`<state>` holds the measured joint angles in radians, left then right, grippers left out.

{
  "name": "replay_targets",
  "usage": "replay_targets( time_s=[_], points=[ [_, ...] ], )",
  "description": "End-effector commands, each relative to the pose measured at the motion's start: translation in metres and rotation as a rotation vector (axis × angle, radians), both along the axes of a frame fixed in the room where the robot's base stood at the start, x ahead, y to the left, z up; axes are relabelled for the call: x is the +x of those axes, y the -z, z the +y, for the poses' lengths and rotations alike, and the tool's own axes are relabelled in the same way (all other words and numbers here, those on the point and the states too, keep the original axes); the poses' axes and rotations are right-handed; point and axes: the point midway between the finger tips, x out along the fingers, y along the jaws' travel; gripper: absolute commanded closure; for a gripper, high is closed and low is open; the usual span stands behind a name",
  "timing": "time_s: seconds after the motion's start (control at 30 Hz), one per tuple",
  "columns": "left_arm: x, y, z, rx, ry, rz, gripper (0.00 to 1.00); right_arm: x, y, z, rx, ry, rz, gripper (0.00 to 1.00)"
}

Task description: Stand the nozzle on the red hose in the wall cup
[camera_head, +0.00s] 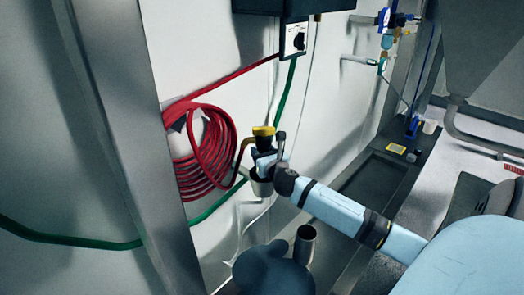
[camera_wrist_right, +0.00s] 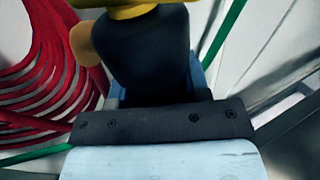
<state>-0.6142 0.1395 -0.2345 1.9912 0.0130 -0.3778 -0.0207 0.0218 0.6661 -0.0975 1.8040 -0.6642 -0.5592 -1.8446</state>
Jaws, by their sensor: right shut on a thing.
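The nozzle (camera_head: 263,131), dark with a yellow end, is upright in my right gripper (camera_head: 265,156) beside the wall. In the right wrist view the nozzle's dark body (camera_wrist_right: 150,48) stands between the jaws, which are shut on it. The red hose (camera_head: 205,165) hangs coiled on the wall to the left, with a brownish length running to the nozzle. A pale cup (camera_head: 260,187), seemingly the wall cup, shows just below the gripper, partly hidden. I cannot tell whether the nozzle's lower end is inside it. My left gripper is not in view.
A green hose (camera_head: 75,239) runs along the wall behind the cup. A grey post (camera_head: 125,130) stands at the left. A dark rounded shape (camera_head: 272,272) and a metal tube (camera_head: 305,243) are below the gripper.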

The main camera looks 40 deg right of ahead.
Motion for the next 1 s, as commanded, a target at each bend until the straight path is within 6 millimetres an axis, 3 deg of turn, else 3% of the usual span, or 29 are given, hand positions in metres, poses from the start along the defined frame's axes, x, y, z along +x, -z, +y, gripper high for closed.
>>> replay_targets(
  time_s=[1.0],
  points=[
    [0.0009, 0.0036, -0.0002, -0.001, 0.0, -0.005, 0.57, 0.0002, 0.0085, 0.0, -0.001, 0.0, -0.002, 1.0]
  ],
)
